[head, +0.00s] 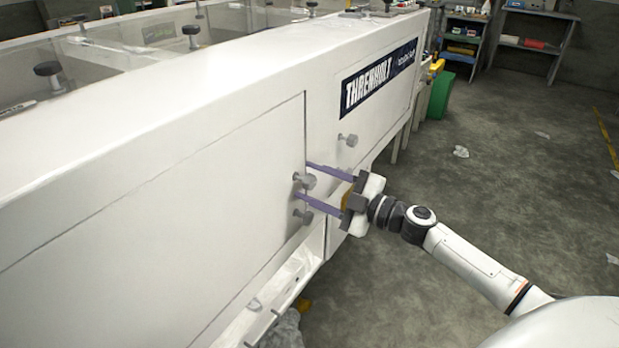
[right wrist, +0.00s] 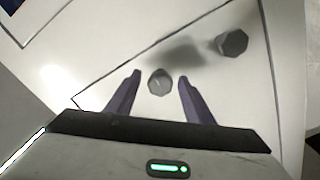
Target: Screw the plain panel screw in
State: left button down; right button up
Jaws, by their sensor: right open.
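A grey knobbed screw (head: 306,181) stands out from the white panel (head: 180,215), near its right edge. My right gripper (head: 302,180) reaches in from the right with its purple fingers open on either side of this screw. In the right wrist view the same screw (right wrist: 160,83) sits between the open fingertips (right wrist: 159,76), with a gap on each side. Another grey screw (head: 302,216) is just below, outside the fingers; it also shows in the right wrist view (right wrist: 231,42). Which screw is the plain one I cannot tell. My left gripper is not in view.
A third grey screw (head: 348,140) stands up and to the right, below the THRENHOLT sign (head: 372,82). A pale ledge (head: 285,283) runs beneath the panel. Black knobs (head: 47,70) line the machine's top. The floor (head: 500,170) at right is mostly clear.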

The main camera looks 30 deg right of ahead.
jog(key=shift+w+a, duration=0.2)
jog(key=shift+w, duration=0.35)
jog(key=c, duration=1.1)
jog(key=shift+o, duration=0.2)
